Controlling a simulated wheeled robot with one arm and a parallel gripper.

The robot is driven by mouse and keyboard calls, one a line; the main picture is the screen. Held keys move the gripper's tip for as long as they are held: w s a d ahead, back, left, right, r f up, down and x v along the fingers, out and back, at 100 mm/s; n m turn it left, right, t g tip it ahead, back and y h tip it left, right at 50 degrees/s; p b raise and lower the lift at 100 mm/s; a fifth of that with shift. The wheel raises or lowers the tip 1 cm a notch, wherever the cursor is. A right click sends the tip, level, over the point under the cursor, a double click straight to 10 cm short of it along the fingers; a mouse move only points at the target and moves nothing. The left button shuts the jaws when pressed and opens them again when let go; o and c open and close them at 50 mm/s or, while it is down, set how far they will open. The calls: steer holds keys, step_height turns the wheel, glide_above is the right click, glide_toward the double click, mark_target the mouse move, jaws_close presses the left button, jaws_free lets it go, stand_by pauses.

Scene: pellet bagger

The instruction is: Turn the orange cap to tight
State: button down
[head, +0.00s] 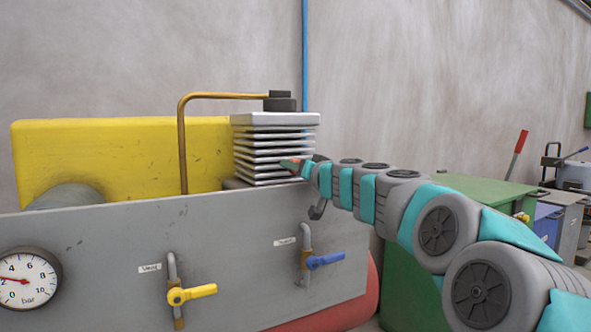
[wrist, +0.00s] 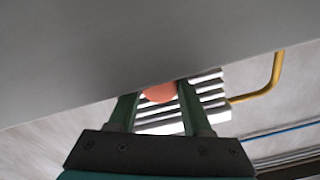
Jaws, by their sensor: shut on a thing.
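The orange cap (wrist: 160,91) shows in the wrist view as a rounded orange shape between the two green fingers of my gripper (wrist: 158,95). The fingers are shut on it, one on each side. Its upper part is cut off by the grey surface across the top of that view. In the head view my gripper (head: 297,167) is in front of the right side of the ribbed white fin stack, just above the grey panel. A small orange patch shows at its tip there, too small to tell clearly. Any tightness mark on the cap is not visible.
The grey panel (head: 110,240) carries a bar gauge (head: 27,279), a yellow valve handle (head: 192,294) and a blue valve handle (head: 326,260). Behind it stand a yellow block (head: 110,150), the fin stack (head: 275,120) and a brass pipe (head: 182,150). Green box (head: 480,195) is right.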

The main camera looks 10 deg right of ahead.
steer(key=shift+c, duration=1.8)
jaws_free()
steer(key=b+v, duration=0.1)
steer(key=v, duration=0.7)
